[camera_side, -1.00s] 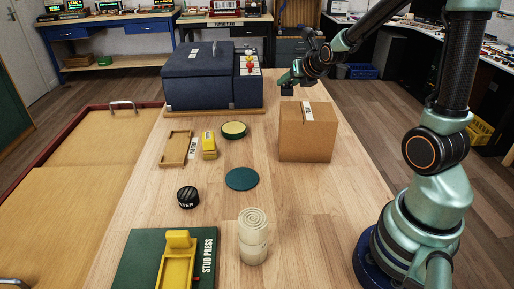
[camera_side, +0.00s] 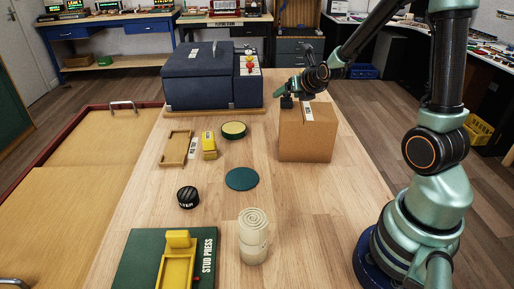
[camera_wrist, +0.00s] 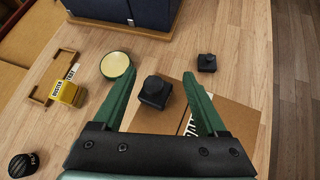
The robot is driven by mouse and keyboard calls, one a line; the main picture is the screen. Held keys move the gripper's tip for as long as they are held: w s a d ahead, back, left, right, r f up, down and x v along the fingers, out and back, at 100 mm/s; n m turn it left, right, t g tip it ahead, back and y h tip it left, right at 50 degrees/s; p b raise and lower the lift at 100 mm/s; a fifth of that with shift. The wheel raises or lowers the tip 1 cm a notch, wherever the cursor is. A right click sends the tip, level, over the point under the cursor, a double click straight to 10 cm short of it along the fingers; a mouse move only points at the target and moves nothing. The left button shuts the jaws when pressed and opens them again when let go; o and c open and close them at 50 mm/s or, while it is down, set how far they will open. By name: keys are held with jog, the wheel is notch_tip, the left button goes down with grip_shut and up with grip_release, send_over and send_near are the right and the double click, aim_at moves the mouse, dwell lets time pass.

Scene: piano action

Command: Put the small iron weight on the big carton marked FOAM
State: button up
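The big carton (camera_side: 305,140) stands upright and closed at the right of the bench; its white label is too small to read here. In the wrist view its top (camera_wrist: 236,122) lies below my gripper (camera_wrist: 159,77). A black weight with a knob (camera_wrist: 154,92) sits between my fingers, with a gap on both sides. It appears to rest on the carton's far left corner, and also shows in the side view (camera_side: 286,102). My gripper is open around it. A second black weight (camera_wrist: 207,62) stands on the bench beyond the carton, hidden in the side view.
A navy case (camera_side: 212,80) stands at the back. A yellow box (camera_side: 209,146), a wooden tray (camera_side: 175,149), a round tin (camera_side: 233,130) and a green disc (camera_side: 242,179) lie left of the carton. A cream roll (camera_side: 253,238) and green press (camera_side: 140,262) are in front.

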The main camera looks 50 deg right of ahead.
jog(key=shift+r, duration=0.1)
jog(key=shift+s+a+r, duration=0.15)
jog(key=shift+s+r, duration=0.15)
jog(key=shift+r, duration=0.1)
jog(key=shift+v, duration=3.25)
jog(key=s+a+r+m+g+y, duration=0.2)
jog(key=s+a+m, duration=0.3)
jog(key=m, duration=0.9)
jog(key=s+a+r+m+g+y, duration=0.2)
jog(key=s+a+m, duration=0.3)
jog(key=a+m, duration=0.7)
jog(key=shift+a+m, duration=0.3)
jog(key=shift+m, duration=1.3)
